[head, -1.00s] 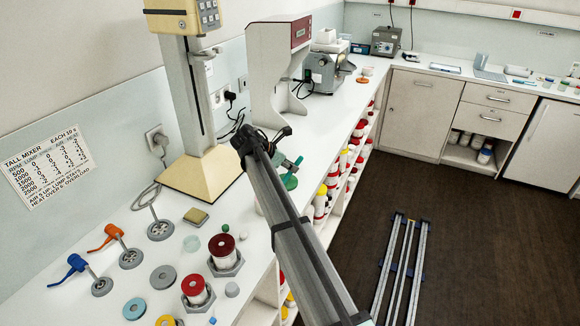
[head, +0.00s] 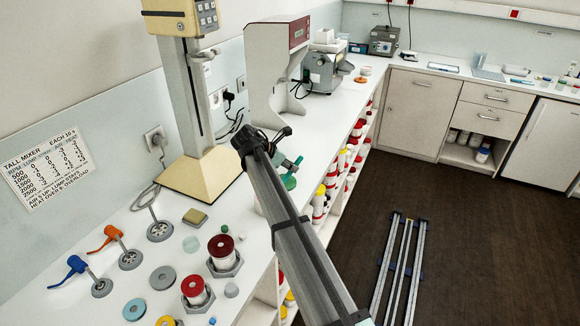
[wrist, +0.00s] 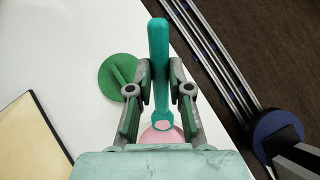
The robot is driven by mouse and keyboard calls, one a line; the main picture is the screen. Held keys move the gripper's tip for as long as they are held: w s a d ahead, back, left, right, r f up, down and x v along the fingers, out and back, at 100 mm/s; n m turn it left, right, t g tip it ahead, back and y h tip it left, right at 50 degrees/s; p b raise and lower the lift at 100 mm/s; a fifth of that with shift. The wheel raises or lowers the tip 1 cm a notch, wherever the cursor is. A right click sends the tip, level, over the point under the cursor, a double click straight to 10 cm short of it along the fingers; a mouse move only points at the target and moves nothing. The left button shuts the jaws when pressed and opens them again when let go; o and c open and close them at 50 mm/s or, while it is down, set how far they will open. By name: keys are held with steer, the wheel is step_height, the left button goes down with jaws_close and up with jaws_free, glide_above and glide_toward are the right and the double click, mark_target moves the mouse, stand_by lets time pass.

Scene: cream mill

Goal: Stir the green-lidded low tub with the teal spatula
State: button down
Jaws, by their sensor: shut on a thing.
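My gripper (wrist: 158,92) is shut on the teal spatula (wrist: 158,50), which stands between its two fingers. The spatula's ring-shaped lower part is in front of a round pink surface (wrist: 165,138), partly hidden by my gripper. I cannot tell whether the spatula touches the pink. A round green lid (wrist: 118,76) with a raised bar lies on the white counter left of the fingers; it also shows in the head view (head: 289,182). The tub's walls are not clearly seen. In the head view my arm covers most of this spot.
The cream tall mixer's base (head: 200,175) stands left of my gripper. A grey-white machine (head: 270,80) stands behind it. Red-lidded jars (head: 222,246), discs and coloured-handled tools fill the near counter. The counter's front edge is close on the right, above shelves of bottles.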

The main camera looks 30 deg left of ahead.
steer(key=shift+r+p, duration=2.1)
steer(key=shift+r, duration=0.85)
